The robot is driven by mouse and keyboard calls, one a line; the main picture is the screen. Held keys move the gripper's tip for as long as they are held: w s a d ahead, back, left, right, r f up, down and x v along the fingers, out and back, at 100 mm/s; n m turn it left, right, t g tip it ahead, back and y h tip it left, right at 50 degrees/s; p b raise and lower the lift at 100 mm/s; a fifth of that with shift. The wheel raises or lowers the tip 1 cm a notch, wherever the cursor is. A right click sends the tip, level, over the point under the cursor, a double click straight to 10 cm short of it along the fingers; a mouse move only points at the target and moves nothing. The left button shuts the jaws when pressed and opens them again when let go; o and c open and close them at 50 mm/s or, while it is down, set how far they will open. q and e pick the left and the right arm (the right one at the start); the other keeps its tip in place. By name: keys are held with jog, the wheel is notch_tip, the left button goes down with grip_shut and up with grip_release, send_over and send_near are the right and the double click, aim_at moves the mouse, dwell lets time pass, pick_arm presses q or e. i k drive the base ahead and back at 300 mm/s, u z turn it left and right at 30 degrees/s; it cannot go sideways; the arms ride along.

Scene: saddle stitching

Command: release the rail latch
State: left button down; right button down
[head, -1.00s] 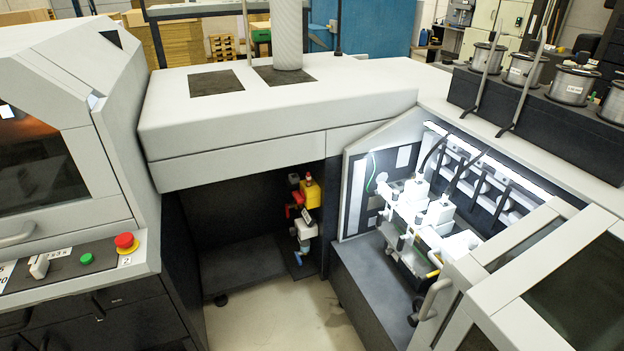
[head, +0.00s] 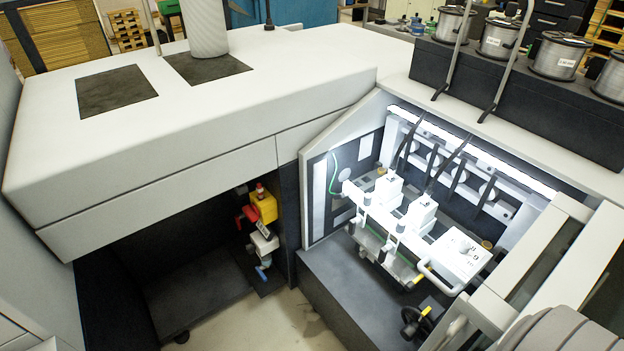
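The white stitching-head rail (head: 395,222) spans the lit, open bay at the right of the head view. Two white block-shaped heads sit on it. A white curved handle (head: 440,280) is at its near right end, beside a white plate with dark markings (head: 458,250). Below the handle is a black round part (head: 409,321) with a yellow piece (head: 425,312) beside it. I cannot tell which small part is the rail latch. Neither of my grippers shows in the view.
An open guard door with a pale frame (head: 570,255) stands right of the bay. A dark ledge (head: 345,300) runs along the bay's front. A red and yellow valve unit (head: 262,210) hangs in the recess to the left. Wire spools (head: 500,38) stand above.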

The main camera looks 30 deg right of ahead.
aim_at(341, 196)
jog(key=z, duration=0.35)
jog(key=i, duration=0.8)
jog(key=z, duration=1.25)
jog(key=i, duration=0.45)
jog(key=z, duration=0.45)
